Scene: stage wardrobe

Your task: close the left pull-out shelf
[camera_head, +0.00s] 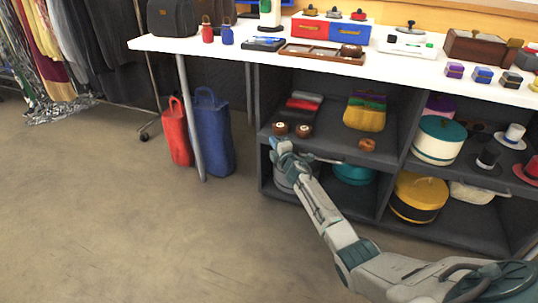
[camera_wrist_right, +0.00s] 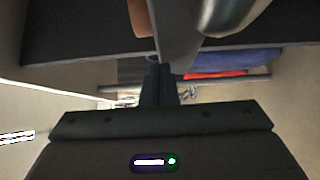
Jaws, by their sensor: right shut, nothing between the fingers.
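The left pull-out shelf (camera_head: 328,127) is a dark grey board in the left bay of the cabinet under the white table, at mid height. My right gripper (camera_head: 277,147) is at the left part of that front edge; contact is unclear. Its dark fingers (camera_wrist_right: 159,84) are shut and empty in the right wrist view, close to a dark board. My left gripper is not in view.
A red bag (camera_head: 178,132) and a blue bag (camera_head: 214,135) stand on the floor left of the cabinet, beside a table leg (camera_head: 190,118). Boxes and trays cover the white tabletop (camera_head: 238,40). The floor in front is clear.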

